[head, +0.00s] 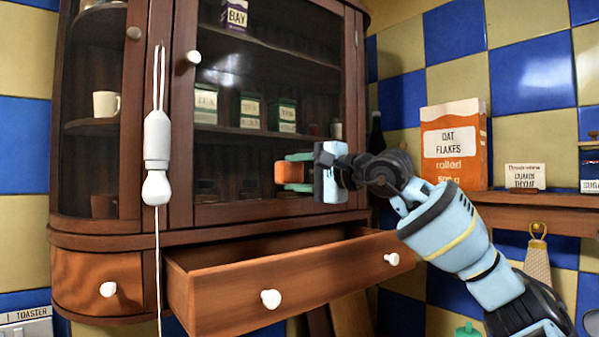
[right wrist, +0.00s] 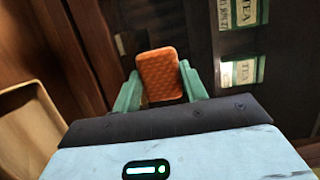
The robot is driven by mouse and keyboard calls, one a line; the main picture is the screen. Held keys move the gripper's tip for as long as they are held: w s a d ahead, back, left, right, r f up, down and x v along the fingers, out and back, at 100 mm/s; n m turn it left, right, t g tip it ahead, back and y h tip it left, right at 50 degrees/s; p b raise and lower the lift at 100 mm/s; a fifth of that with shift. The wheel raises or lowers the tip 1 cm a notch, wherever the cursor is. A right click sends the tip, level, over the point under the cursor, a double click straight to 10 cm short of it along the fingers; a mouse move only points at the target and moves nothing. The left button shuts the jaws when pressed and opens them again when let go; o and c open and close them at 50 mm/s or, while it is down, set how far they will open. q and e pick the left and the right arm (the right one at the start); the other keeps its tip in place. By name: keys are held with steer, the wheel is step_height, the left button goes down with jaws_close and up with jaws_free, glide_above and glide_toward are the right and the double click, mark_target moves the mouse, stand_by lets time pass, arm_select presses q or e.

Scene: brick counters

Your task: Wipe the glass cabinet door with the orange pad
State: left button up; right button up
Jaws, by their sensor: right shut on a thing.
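The glass cabinet door (head: 262,84) is the dark-framed pane of the wooden wall cabinet, with a white knob at its upper left. Tins and jars show through it. My right gripper (head: 293,173) is in front of the lower right part of the door, fingers toward the glass. It is shut on the orange pad (head: 287,173). In the right wrist view the pad (right wrist: 160,74) sits between the two teal fingers, its textured face visible. I cannot tell whether the pad touches the glass. My left gripper is not in view.
An open drawer (head: 285,287) juts out below the door, under my right gripper. A white lamp-like fitting (head: 157,150) with a cord hangs at the door's left. An oat flakes box (head: 455,143) stands on a shelf at the right.

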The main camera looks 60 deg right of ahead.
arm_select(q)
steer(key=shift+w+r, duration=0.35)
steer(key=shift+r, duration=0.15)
arm_select(e)
steer(key=shift+w+d, duration=0.1)
steer(key=shift+w, duration=0.15)
steer(key=shift+s+d, duration=0.15)
steer(key=shift+d, duration=0.4)
steer(key=shift+s+d, duration=0.15)
steer(key=shift+d, duration=0.35)
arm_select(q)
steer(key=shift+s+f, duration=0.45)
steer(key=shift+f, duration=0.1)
arm_select(e)
steer(key=shift+s+d, duration=0.3)
steer(key=shift+d, duration=0.55)
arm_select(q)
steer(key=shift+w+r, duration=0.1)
arm_select(e)
steer(key=shift+w, duration=0.1)
steer(key=shift+w+a, duration=0.3)
steer(key=shift+a, duration=0.6)
steer(key=shift+w+a, duration=0.3)
steer(key=shift+a, duration=0.6)
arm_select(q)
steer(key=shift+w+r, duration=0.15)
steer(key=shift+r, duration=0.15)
arm_select(e)
steer(key=shift+f, duration=0.1)
